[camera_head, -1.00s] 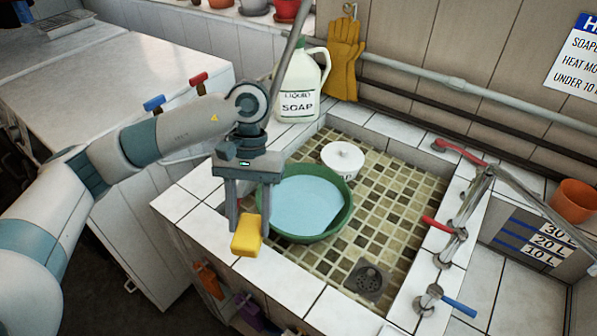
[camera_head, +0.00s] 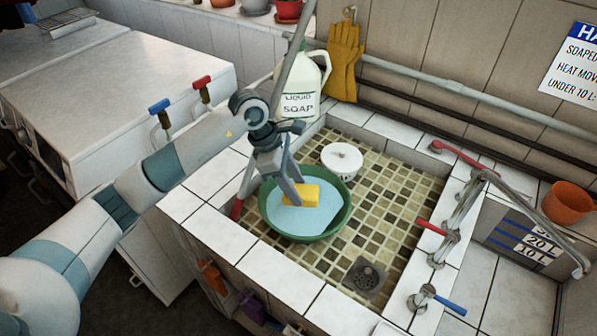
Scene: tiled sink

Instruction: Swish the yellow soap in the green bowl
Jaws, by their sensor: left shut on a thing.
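The yellow soap (camera_head: 303,194) is a small block over the middle of the green bowl (camera_head: 340,222). My left gripper (camera_head: 290,196) is shut on the soap and reaches down at a tilt into the bowl from the upper left. The bowl holds pale blue liquid (camera_head: 305,218) and stands on the tiled floor of the sink. I cannot tell whether the soap touches the liquid or hangs just above it. My right gripper is not in view.
A liquid soap jug (camera_head: 302,88) and yellow gloves (camera_head: 344,62) are behind the sink. Taps (camera_head: 442,240) line the right rim. The sink floor right of the bowl, around the drain (camera_head: 364,279), is clear.

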